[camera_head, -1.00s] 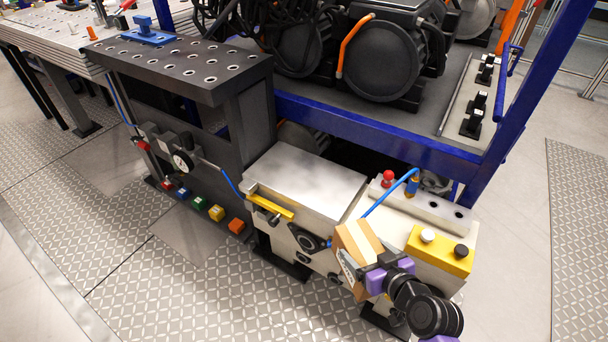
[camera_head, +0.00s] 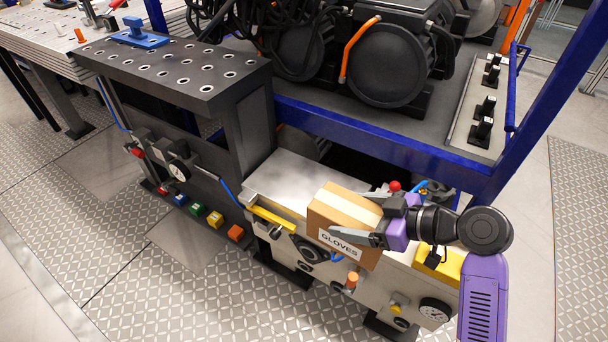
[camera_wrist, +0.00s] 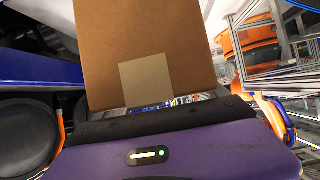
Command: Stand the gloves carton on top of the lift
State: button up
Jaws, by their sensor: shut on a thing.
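The gloves carton (camera_head: 337,212) is a brown box with a pale tape band and a white GLOVES label facing the head camera. My gripper (camera_head: 358,217) is shut on it from the right, one finger on either side. The carton looks tilted in the head view and appears held above the cream machine; the exact gap cannot be told. It hides part of that machine's flat steel top (camera_head: 284,180). That machine may be the lift; no name shows on it. In the wrist view the carton (camera_wrist: 145,45) fills the upper middle, with a pale tape patch.
A dark grey bench (camera_head: 180,65) with a holed top stands left, higher than the steel top, bearing a blue fixture (camera_head: 138,35). A blue frame (camera_head: 400,150) with black motors runs behind. A red knob (camera_head: 395,186) stands near the carton. Patterned floor in front is clear.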

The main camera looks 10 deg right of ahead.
aim_at(307, 184)
jog(key=i, duration=1.2)
